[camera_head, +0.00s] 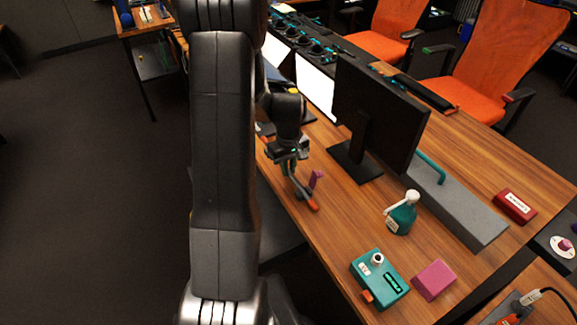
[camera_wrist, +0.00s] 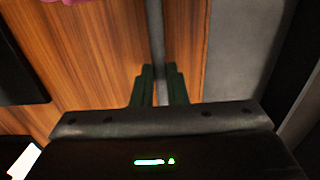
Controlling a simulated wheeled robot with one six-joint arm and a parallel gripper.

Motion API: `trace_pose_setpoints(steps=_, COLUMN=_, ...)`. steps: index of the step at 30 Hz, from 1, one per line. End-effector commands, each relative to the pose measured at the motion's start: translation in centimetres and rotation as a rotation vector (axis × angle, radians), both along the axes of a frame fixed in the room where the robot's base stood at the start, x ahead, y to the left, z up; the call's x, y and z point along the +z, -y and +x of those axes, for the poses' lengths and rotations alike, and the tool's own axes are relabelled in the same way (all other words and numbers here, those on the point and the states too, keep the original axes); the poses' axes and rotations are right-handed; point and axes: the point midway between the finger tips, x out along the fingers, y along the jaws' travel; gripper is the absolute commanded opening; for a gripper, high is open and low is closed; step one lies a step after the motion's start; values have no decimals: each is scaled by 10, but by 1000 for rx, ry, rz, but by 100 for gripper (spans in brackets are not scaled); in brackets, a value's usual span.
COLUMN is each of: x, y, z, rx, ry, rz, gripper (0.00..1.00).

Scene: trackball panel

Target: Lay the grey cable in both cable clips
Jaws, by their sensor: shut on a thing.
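My gripper (camera_head: 291,166) is above the near left edge of the wooden desk in the head view. In the wrist view its two dark green fingers (camera_wrist: 159,88) are shut on the grey cable (camera_wrist: 156,35), which runs from between them toward the top of the picture. In the head view a short grey stretch of the cable (camera_head: 297,183) shows below the gripper, near an orange-red end piece (camera_head: 313,206). A purple upright piece, perhaps a cable clip (camera_head: 316,179), stands just right of the cable. I cannot make out a second clip; my arm hides part of the desk.
A black monitor (camera_head: 375,115) stands behind and right of my gripper. A teal bottle (camera_head: 402,215), a teal box (camera_head: 380,278), a magenta block (camera_head: 433,280) and a long grey block (camera_head: 458,207) are farther right. Bare desk (camera_head: 345,215) lies between.

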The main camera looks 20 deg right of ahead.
Motion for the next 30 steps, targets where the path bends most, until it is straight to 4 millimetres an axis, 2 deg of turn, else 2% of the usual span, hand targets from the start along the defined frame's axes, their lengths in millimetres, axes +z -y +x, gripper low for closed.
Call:
trace_pose_setpoints(steps=6, x=0, y=0, z=0, rx=0, ry=0, rz=0, gripper=0)
trace_pose_setpoints(steps=7, x=0, y=0, z=0, rx=0, ry=0, rz=0, gripper=17)
trace_pose_setpoints(steps=10, x=0, y=0, z=0, rx=0, ry=0, rz=0, gripper=36)
trace_pose_setpoints(steps=11, x=0, y=0, z=0, rx=0, ry=0, rz=0, gripper=38)
trace_pose_setpoints(steps=19, x=1, y=0, z=0, rx=0, ry=0, rz=0, gripper=38)
trace_pose_setpoints(steps=22, x=7, y=0, z=0, rx=0, ry=1, rz=0, gripper=38)
trace_pose_setpoints(steps=26, x=26, y=0, z=1, rx=0, ry=3, rz=-2, gripper=38)
trace_pose_setpoints(steps=30, x=59, y=1, z=1, rx=0, ry=6, rz=-4, gripper=38)
